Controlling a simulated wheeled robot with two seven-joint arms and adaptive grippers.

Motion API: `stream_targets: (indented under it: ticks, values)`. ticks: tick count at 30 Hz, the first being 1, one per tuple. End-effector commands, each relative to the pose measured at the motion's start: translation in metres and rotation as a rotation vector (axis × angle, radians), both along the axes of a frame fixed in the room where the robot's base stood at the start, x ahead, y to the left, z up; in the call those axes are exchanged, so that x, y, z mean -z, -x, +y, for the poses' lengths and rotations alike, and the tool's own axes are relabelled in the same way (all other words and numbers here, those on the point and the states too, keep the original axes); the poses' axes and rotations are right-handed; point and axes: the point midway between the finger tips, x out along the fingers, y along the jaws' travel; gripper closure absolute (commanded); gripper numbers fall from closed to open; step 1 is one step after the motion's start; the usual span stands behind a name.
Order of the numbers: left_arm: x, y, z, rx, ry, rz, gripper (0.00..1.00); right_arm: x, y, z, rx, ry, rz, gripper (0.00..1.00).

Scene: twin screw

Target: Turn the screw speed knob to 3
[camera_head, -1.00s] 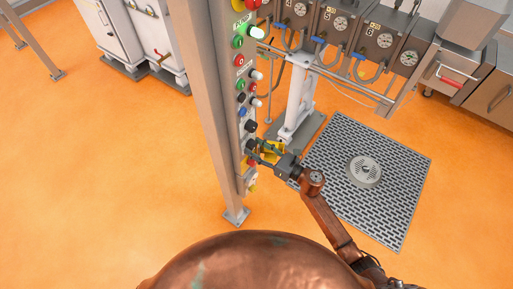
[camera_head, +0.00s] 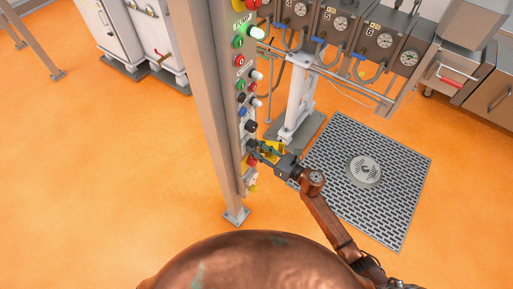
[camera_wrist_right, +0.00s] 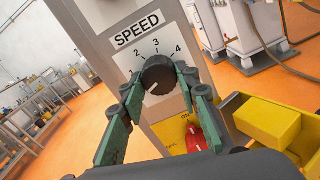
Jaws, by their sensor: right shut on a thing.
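The screw speed knob (camera_wrist_right: 158,76) is round and black, on a white dial plate under a SPEED label (camera_wrist_right: 138,28). The numbers 2, 3 and 4 show around its top. A pale mark on the knob's face lies toward its lower left in the wrist view. My right gripper (camera_wrist_right: 159,82) is shut on the knob, with one green finger on each side of it. In the head view my right gripper (camera_head: 260,149) reaches the low part of the control post from the right and largely hides the knob. My left gripper is not in view.
The grey post (camera_head: 205,90) carries several other buttons and knobs above, including a black knob (camera_head: 250,126) just over the gripper. A red switch (camera_wrist_right: 195,137) on a yellow plate and a yellow box (camera_wrist_right: 268,122) are close below the gripper. Orange floor lies open left.

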Motion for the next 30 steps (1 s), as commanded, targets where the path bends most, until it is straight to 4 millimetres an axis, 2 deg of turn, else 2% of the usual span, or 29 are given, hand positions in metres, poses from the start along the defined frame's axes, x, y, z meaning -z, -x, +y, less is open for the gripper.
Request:
stream_targets:
  ticks: [8,30]
  values:
    - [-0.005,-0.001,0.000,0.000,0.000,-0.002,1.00,-0.001,0.000,0.000,0.001,-0.090,0.126,0.95]
    - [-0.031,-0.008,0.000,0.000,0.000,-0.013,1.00,-0.003,0.001,0.000,0.003,-0.498,0.688,0.95]
